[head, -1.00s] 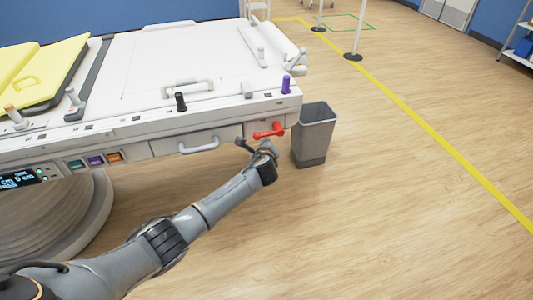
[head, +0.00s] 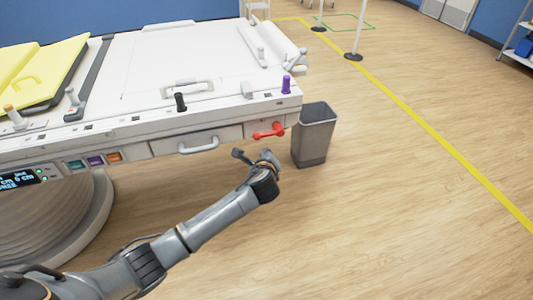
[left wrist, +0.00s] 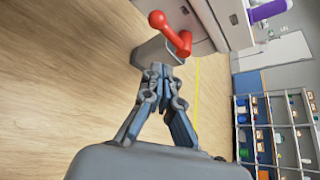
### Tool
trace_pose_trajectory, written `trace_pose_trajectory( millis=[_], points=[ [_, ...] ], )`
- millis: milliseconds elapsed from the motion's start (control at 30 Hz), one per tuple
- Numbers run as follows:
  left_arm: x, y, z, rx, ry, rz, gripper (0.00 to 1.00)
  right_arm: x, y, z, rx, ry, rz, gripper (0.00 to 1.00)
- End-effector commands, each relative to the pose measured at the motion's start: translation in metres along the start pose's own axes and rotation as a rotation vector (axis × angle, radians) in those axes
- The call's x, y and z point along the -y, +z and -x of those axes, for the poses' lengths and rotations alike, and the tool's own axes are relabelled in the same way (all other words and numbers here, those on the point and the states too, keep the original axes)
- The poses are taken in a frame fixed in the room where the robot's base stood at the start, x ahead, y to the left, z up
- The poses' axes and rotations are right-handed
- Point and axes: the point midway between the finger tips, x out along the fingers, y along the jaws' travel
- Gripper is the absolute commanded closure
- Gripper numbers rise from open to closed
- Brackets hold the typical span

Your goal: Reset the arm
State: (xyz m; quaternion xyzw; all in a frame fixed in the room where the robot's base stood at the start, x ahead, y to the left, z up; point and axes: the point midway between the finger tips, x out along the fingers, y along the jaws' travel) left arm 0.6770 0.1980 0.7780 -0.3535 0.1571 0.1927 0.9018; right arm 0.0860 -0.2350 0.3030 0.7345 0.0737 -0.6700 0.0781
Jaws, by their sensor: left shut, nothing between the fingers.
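My left arm reaches in from the lower left of the head view, and its gripper (head: 256,157) hangs in front of the white table's (head: 150,60) front edge. It is just below the red handle (head: 268,130) and apart from it. In the left wrist view the fingers (left wrist: 160,80) are shut with nothing between them. There the red handle (left wrist: 171,33) shows beyond the fingertips, on the table's side. My right gripper is in neither view.
A grey bin (head: 314,137) stands on the floor right of the table corner. A black knob (head: 180,102) and a purple knob (head: 286,84) stand on the table edge. A white drawer handle (head: 199,145) juts out at the front.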

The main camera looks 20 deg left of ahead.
Motion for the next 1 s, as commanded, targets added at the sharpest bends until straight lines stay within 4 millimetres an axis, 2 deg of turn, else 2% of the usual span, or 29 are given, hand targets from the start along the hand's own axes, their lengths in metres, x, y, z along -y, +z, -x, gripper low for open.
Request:
trace_pose_trajectory(
  millis=[233, 300, 367, 467, 533, 667, 700, 767, 800, 867, 1000],
  points=[
    [-0.003, -0.003, -0.001, -0.006, 0.005, 0.007, 1.0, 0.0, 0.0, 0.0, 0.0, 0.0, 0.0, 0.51],
    [-0.014, -0.012, -0.003, -0.026, 0.021, 0.037, 1.0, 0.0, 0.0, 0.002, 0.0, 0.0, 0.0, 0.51],
    [-0.033, -0.027, -0.006, -0.058, 0.052, 0.088, 1.0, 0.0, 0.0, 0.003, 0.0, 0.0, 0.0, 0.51],
    [-0.082, -0.065, -0.01, -0.132, 0.131, 0.228, 1.0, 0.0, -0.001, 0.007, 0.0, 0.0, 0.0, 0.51],
    [-0.124, -0.098, -0.007, -0.185, 0.204, 0.354, 1.0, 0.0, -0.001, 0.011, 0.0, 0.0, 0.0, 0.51],
    [-0.203, -0.158, 0.011, -0.255, 0.356, 0.599, 1.0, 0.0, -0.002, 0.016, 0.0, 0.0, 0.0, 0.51],
    [-0.228, -0.175, 0.02, -0.269, 0.407, 0.674, 1.0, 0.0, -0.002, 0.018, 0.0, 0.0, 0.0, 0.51],
    [-0.263, -0.2, 0.036, -0.281, 0.482, 0.787, 1.0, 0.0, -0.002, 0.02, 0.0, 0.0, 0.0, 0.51],
    [-0.286, -0.216, 0.048, -0.284, 0.534, 0.858, 1.0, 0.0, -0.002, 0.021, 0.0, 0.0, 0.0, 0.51],
    [-0.321, -0.239, 0.07, -0.281, 0.614, 0.968, 1.0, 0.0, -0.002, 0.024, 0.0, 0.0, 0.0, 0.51],
    [-0.397, -0.287, 0.13, -0.238, 0.802, 1.216, 1.0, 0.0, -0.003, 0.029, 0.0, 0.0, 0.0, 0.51]
  ],
)
